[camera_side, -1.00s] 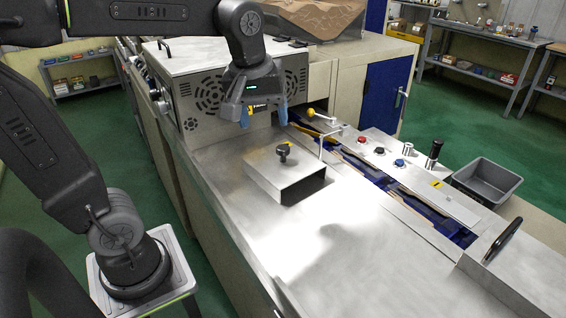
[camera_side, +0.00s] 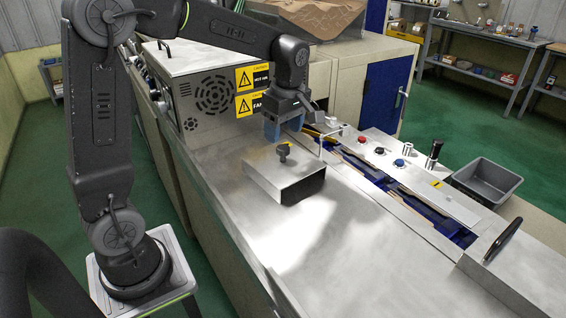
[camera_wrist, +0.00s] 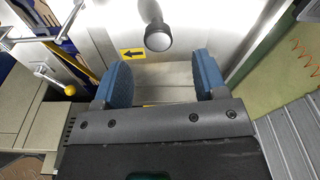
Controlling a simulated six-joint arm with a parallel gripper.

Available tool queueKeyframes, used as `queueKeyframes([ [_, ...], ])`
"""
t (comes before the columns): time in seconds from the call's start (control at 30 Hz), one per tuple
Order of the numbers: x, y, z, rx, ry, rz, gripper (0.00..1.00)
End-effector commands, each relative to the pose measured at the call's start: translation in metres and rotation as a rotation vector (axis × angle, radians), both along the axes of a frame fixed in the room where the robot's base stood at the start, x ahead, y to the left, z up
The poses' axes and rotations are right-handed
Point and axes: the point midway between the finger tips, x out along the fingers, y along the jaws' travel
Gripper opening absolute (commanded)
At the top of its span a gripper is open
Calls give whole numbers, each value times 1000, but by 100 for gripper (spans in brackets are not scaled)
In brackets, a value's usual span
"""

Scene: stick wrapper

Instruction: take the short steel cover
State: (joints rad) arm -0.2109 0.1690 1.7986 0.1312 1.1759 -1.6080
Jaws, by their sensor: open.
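The short steel cover (camera_side: 290,180) is a bright metal box with a black knob (camera_side: 283,152) on top, sitting on the steel machine bed. My gripper (camera_side: 272,130) is just behind and above the cover, pointing down, with its blue fingers seen nearly edge-on. In the wrist view my gripper (camera_wrist: 162,80) is open and empty, its two blue fingers wide apart. The knob (camera_wrist: 157,37) shows beyond the fingertips, near the middle, with a yellow arrow label (camera_wrist: 132,54) next to it. The fingers do not touch the knob.
Right of the cover are a thin bent rod handle (camera_side: 330,140), a blue-lined channel (camera_side: 375,180) and a panel with knobs (camera_side: 380,150). A grey bin (camera_side: 485,180) stands farther right. The vented housing (camera_side: 210,95) is behind. The bed in front is clear.

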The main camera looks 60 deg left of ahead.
Motion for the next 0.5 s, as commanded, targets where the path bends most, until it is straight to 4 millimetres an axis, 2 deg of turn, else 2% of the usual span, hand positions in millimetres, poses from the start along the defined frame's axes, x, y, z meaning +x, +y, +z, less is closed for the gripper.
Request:
queueKeyframes([
  [0.17, 0, 1, -12, 0, 2, 0, 66],
  [0.4, 0, 3, -46, -1, 4, -1, 66],
  [0.5, 0, 4, -55, 0, 1, -1, 66],
])
